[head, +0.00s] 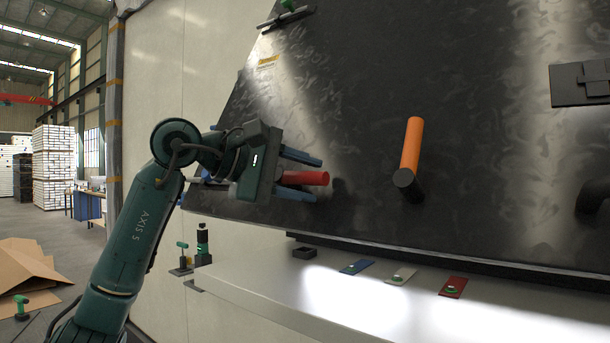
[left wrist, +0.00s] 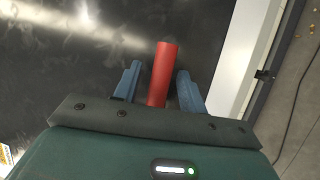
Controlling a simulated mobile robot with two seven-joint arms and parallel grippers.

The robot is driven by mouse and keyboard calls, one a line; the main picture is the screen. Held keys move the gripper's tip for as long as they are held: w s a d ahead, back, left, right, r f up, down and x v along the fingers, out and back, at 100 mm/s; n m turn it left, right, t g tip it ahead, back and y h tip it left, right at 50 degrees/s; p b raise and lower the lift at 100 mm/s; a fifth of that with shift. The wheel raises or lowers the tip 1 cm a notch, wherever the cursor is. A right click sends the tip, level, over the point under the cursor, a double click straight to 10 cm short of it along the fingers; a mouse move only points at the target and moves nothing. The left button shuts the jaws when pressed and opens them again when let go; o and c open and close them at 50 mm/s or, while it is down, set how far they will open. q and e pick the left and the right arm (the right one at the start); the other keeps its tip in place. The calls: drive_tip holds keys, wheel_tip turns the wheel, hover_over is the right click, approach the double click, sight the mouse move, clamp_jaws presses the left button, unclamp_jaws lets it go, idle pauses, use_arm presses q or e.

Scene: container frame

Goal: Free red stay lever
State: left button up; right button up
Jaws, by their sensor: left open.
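The red stay lever (head: 308,178) is a short red cylinder at the lower left of the dark tilted panel (head: 345,110). My left gripper (head: 300,176) is open, with its blue fingers above and below the red lever in the head view. In the left wrist view the red lever (left wrist: 162,75) stands between the two open fingers (left wrist: 157,85), with a gap visible at its sides. The lever's inner end is hidden behind the gripper body. My right gripper is not in view.
An orange handle (head: 411,147) sticks out from the panel to the right. Below is a pale ledge (head: 320,290) with blue (head: 356,267), white (head: 401,275) and red (head: 452,287) plates. A green-topped fitting (head: 183,257) stands at the lower left. A cardboard box (head: 30,270) lies on the floor.

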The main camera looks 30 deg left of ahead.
use_arm(q)
drive_tip(key=shift+w+d+f, duration=0.1)
drive_tip(key=shift+w+d, duration=0.05)
drive_tip(key=shift+w, duration=0.1)
drive_tip(key=shift+c, duration=0.4)
clamp_jaws()
